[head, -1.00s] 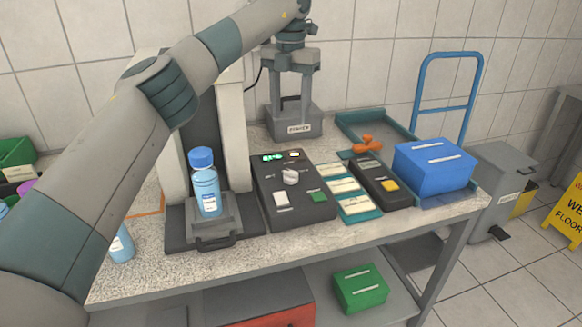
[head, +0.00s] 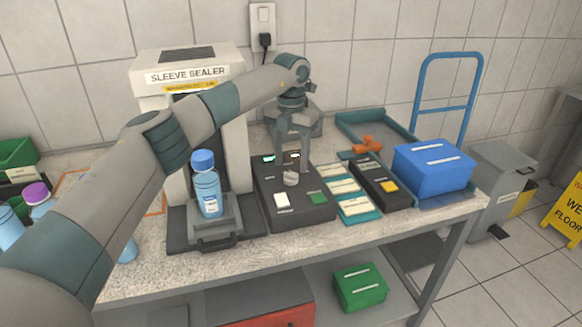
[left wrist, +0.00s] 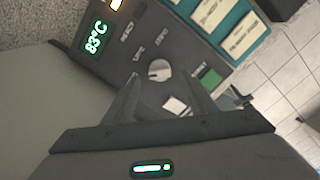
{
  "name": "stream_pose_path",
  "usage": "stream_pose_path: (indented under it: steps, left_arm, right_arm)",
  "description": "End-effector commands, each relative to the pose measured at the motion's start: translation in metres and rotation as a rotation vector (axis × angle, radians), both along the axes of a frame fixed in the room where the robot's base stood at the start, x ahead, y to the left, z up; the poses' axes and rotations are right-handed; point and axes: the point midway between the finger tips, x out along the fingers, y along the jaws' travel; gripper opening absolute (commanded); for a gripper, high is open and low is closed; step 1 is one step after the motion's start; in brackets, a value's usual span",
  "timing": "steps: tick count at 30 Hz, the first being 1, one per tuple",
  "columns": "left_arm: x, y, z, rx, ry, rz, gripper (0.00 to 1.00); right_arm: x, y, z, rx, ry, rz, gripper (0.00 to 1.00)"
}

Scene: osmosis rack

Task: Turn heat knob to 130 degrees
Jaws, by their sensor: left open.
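The heat knob (head: 290,178) is a small light-grey dial on the dark control box (head: 262,208). In the left wrist view the knob (left wrist: 159,70) shows between and beyond the fingertips. My right gripper is not in view.
A blue-capped bottle (head: 208,190) stands on the sleeve sealer (head: 188,75) tray, left of the box. The box has a white switch (head: 282,201) and a green button (head: 315,198). Teal label trays (head: 360,209) and a blue bin (head: 434,166) stand to the right.

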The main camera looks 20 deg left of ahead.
Motion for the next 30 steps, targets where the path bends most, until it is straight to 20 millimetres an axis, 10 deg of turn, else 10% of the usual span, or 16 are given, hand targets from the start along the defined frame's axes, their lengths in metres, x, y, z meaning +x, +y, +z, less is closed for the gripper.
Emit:
stream_pose_path:
  steps: [20,26,30]
  left_arm:
    - [0.000,0.000,-0.037,0.001,0.000,0.001,0.52]
    - [0.000,0.000,-0.037,0.001,0.000,0.001,0.10]
    - [0.000,0.000,-0.037,0.001,0.000,0.000,0.10]
  right_arm:
    - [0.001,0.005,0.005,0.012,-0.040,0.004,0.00]
    - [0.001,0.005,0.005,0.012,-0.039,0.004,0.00]
    - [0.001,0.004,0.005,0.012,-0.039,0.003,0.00]
